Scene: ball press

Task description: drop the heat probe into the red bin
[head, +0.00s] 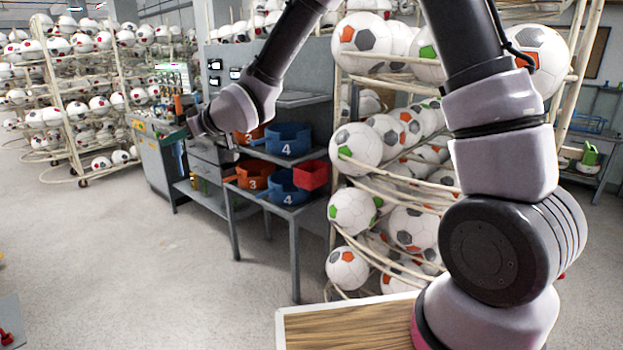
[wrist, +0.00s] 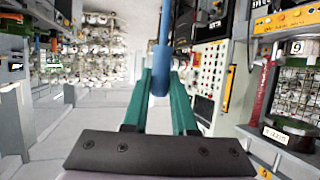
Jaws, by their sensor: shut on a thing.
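In the wrist view, my gripper (wrist: 160,85) has two teal fingers shut on a blue rod-like piece, which I take to be the heat probe (wrist: 160,70). The probe stands roughly upright between the fingertips. The red bin (head: 311,175) sits at the right end of the lower shelf of the grey bench in the head view. In that view the end of my arm is left of the bin and higher, near the bench's far end. The fingers and probe are hard to make out there. The red bin is not clear in the wrist view.
Blue tubs (head: 288,139) and orange tubs (head: 252,176) crowd the bench shelves beside the red bin. A ball rack (head: 355,150) stands close on the bin's right. The floor (head: 150,255) before the bench is clear. The wrist view shows a control panel (wrist: 208,85) close on the right.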

